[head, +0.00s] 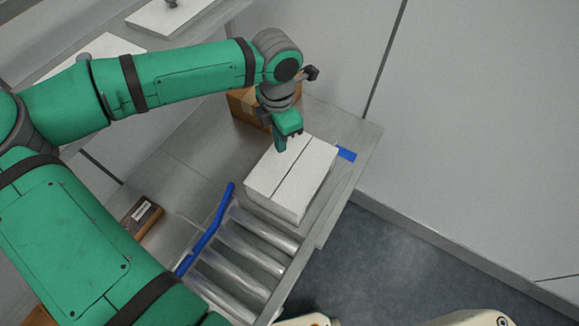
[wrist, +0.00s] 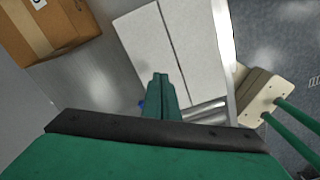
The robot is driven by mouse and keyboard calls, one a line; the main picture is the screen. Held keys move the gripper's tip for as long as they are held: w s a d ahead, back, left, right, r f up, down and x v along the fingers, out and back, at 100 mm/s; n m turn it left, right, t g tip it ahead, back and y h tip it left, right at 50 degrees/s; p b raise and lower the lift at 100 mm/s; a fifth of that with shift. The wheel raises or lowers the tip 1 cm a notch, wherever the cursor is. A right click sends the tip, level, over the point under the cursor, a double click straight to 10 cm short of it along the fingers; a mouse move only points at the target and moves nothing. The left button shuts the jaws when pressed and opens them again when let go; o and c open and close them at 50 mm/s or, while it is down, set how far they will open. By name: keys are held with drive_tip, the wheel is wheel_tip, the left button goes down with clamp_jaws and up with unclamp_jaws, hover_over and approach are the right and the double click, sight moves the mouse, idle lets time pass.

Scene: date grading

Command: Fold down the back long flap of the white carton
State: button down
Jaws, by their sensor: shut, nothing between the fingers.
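The white carton (head: 278,200) stands on the metal bench, just beyond the rollers. Its top shows two long white panels lying about flat, with a dark narrow seam between them. The back long flap (head: 312,158) looks folded down level with the other panel. In the wrist view the carton top (wrist: 150,45) and its seam also show. My gripper (head: 284,143) is shut and empty, over the far left end of the carton. In the wrist view its closed fingers (wrist: 160,80) overlap the near end of the carton top. I cannot tell whether they touch it.
A brown cardboard box (head: 243,106) stands behind the carton, close to my wrist. A blue strip (head: 347,154) lies right of the carton. Rollers (head: 247,247) with a blue rail (head: 210,232) run in front. A small brown box (head: 141,216) sits left.

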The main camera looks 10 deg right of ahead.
wheel_tip(320, 180, up, 6)
idle(0.5)
